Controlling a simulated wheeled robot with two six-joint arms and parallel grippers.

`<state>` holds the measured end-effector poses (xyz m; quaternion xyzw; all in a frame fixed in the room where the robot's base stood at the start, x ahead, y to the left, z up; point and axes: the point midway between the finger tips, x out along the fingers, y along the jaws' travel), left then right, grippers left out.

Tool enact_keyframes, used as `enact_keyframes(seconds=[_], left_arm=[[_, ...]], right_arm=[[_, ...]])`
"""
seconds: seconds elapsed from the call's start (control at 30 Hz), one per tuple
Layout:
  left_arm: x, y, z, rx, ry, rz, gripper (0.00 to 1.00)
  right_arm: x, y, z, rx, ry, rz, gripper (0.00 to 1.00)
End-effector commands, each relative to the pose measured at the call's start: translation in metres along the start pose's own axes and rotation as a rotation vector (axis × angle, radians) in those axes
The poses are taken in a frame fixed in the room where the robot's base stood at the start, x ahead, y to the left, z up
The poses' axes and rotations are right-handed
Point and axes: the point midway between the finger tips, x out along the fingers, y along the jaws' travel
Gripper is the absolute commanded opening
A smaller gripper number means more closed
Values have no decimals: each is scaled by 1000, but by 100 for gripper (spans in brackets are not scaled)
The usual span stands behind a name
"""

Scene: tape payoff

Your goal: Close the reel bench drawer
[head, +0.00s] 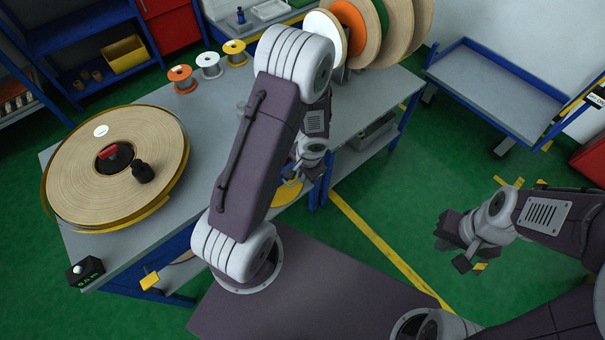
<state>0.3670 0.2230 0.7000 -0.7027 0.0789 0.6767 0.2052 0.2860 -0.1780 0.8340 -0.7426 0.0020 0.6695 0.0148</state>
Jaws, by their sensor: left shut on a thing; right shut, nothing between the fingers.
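The reel bench (215,115) is a grey-topped table with blue legs. Its drawer cannot be made out clearly, as my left arm covers much of the front edge. My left gripper (291,182) is at that front edge, above a partly hidden yellow disc (287,194). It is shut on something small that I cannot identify. My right gripper (452,251) is shut and empty over the green floor at the right, well apart from the bench.
A large tape reel (75,185) lies on the bench's left end. Several small spools (181,79) and upright large discs (396,30) stand at the back. A small black box (85,272) sits at the near left corner.

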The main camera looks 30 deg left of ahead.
Motion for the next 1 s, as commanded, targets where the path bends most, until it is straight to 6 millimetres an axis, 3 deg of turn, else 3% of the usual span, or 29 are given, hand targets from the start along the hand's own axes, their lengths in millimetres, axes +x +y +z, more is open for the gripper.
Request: enact_keyframes(seconds=[0.77, 1.0], left_arm=[[0, 0, 0, 0, 0, 0, 0], [4, -31, 0, -6, 0, 1, 0]], right_arm=[[0, 0, 0, 0, 0, 0, 0], [-12, 0, -1, 0, 0, 0, 0]])
